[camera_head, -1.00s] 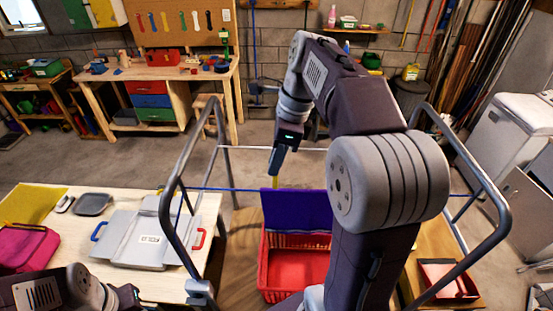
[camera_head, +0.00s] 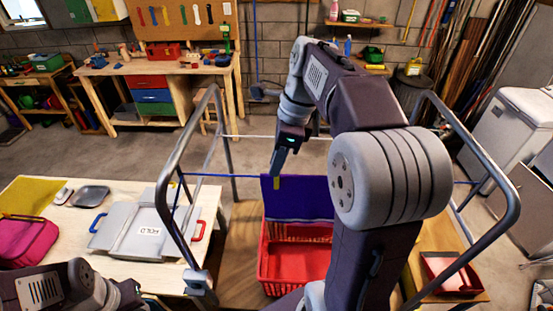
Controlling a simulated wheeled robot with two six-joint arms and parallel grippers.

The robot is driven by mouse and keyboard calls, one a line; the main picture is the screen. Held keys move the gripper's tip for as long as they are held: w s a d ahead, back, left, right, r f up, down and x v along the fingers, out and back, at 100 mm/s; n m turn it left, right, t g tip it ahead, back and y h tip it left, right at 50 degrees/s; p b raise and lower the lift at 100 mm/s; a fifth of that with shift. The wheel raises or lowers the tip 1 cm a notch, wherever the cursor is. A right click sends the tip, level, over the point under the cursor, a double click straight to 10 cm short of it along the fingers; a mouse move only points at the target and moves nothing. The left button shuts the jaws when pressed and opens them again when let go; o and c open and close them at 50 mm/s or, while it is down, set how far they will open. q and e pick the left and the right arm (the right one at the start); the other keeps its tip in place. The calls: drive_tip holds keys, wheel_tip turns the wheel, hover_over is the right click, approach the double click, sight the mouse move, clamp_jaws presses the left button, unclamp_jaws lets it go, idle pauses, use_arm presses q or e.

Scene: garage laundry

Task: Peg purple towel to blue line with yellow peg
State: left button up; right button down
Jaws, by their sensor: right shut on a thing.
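The purple towel (camera_head: 305,200) hangs in the middle of the head view, its top edge level with the blue line (camera_head: 215,176). The blue line runs across the metal frame; my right arm hides part of it. The yellow peg (camera_head: 276,183) is at the towel's upper left edge, overlapping the towel in the picture. My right gripper (camera_head: 276,170) is shut on the yellow peg, right above it. I cannot tell whether the peg grips both towel and line. My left gripper (camera_head: 140,296) is low at the left, and its fingers are too small to read.
A red basket (camera_head: 295,262) stands under the towel. A metal rack frame (camera_head: 170,190) surrounds the line. A white line (camera_head: 250,137) runs behind the blue one. A grey folding board (camera_head: 140,235) lies on the left table, and a red tray (camera_head: 450,275) is at the right.

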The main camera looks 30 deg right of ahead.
drive_tip(key=shift+f, duration=0.4)
drive_tip(key=c, duration=1.2)
unclamp_jaws()
drive_tip(key=shift+w+d, duration=0.1)
drive_tip(key=shift+w, duration=0.05)
drive_tip(key=shift+c, duration=0.2)
drive_tip(key=shift+r, duration=0.1)
drive_tip(key=shift+r, duration=0.2)
drive_tip(key=v, duration=0.8)
drive_tip(key=shift+r, duration=0.25)
drive_tip(key=shift+d, duration=0.1)
